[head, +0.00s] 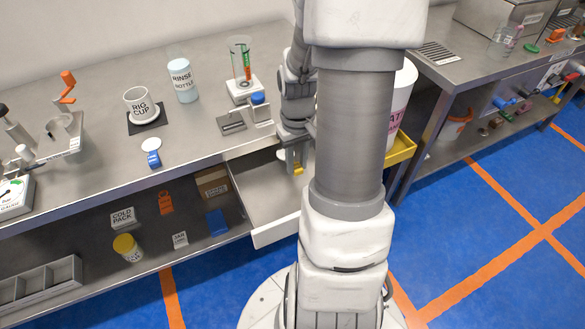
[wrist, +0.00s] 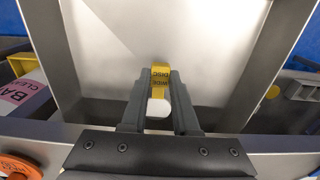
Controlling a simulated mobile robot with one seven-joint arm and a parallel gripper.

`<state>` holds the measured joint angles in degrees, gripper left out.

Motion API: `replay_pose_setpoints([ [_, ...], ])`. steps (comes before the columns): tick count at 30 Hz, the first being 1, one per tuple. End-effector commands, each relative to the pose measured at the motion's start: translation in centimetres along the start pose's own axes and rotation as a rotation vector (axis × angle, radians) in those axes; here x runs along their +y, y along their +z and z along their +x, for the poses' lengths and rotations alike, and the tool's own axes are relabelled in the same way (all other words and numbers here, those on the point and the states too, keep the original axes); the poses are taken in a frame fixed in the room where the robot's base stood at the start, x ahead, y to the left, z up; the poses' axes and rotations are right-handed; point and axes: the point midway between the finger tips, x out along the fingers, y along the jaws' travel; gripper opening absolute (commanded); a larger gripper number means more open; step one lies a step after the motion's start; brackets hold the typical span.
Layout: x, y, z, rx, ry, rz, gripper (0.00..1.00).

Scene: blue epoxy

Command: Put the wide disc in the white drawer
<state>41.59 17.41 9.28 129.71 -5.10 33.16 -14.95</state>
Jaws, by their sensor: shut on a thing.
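The wide disc is a white disc (wrist: 158,108) with a yellow tag (wrist: 160,79) that reads "WIDE DISC". My gripper (wrist: 160,88) is shut on it, with a finger on each side of the tag. In the head view my gripper (head: 294,160) points down over the open white drawer (head: 258,190), and the yellow tag (head: 298,170) shows at its tips. The drawer is pulled out under the counter, and its visible floor is bare. My arm hides its right part. I cannot tell whether the disc touches the drawer floor.
On the counter stand a rig cup (head: 140,105), a rinse bottle (head: 183,82) and a white disc with a blue tag (head: 152,152). A lower shelf holds a cold pack (head: 123,218) and a yellow-lidded jar (head: 128,248). A yellow bin (head: 401,148) stands right of the drawer.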

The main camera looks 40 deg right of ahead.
Motion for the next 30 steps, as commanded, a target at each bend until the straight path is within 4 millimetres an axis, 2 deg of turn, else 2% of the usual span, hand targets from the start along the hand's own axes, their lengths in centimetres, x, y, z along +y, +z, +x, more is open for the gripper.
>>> replay_pose_setpoints([
  [8,-0.1,0.1,3.9,-0.003,-0.002,0.0,0.0],
  [20,0.0,0.1,4.3,-0.001,-0.001,0.0,0.0],
  [21,0.0,0.1,4.2,0.0,-0.001,0.0,0.34],
  [24,0.0,0.1,4.2,-0.001,-0.001,0.0,0.52],
  [25,0.0,0.1,4.2,-0.001,-0.001,0.0,0.57],
  [26,0.0,0.1,4.2,-0.001,-0.001,0.0,0.58],
  [30,0.0,0.1,4.2,-0.001,-0.001,0.0,0.58],
])
